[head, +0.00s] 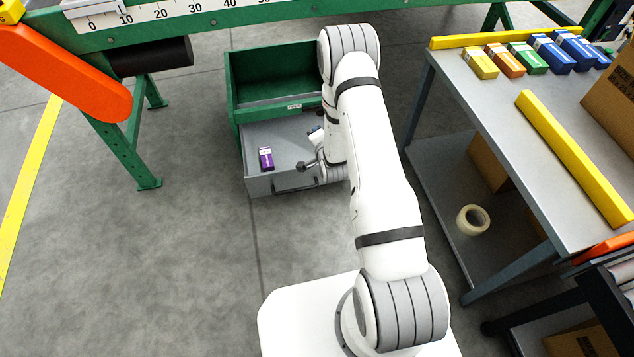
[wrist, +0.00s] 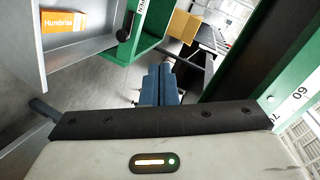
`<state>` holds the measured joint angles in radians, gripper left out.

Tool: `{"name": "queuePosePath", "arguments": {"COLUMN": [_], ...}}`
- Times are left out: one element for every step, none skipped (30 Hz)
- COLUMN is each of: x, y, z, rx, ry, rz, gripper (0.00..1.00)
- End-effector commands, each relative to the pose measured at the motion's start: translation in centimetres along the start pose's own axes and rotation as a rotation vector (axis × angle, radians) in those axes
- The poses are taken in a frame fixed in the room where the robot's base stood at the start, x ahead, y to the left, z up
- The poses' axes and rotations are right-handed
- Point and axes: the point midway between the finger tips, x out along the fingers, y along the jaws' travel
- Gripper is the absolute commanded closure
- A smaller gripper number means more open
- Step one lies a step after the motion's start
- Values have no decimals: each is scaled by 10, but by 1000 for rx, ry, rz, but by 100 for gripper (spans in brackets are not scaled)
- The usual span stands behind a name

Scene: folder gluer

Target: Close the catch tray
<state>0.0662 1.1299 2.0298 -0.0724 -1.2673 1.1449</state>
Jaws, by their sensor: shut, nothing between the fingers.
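The catch tray (head: 285,132) is a grey drawer that stands pulled out of a green housing (head: 270,72) in the head view. A purple box (head: 265,158) lies in it, and a second small item by my arm is partly hidden. My gripper (head: 304,167) is at the tray's front, near its dark handle (head: 296,186); I cannot tell whether they touch. It is shut and empty. In the wrist view, a grey tray wall (wrist: 40,50) and an orange box (wrist: 64,22) show at the upper left. My arm hides the tray's right side.
A green machine frame (head: 118,150) with an orange guard (head: 75,70) stands to the left. A grey table (head: 500,120) with several small boxes is on the right, with a tape roll (head: 472,219) on its lower shelf. The floor left of the tray is clear.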

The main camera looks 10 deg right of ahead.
Motion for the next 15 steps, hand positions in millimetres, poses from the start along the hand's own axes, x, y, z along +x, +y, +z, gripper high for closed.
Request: {"name": "queuePosePath", "arguments": {"x": [6,7,7,6,5,2,-1,-4,-9,-12,-16,-21,-25,-28,-32], "y": [46,62,84,100,116,136,150,164,180,191,201,213,220,226,233], "z": [20,28,38,45,53,62,69,75,83,88,93,99,102,105,108], "rx": [44,72,109,136,163,199,224,250,281,302,321,346,360,375,389], "ry": [8,16,24,31,36,43,48,52,57,60,63,66,68,70,72], "rz": [-21,-41,-67,-87,-107,-134,-153,-172,-196,-214,-229,-247,-260,-273,-286], "gripper": [100,100,100,100,100,100,100,100,100,100,100,100,100,100,100]}}
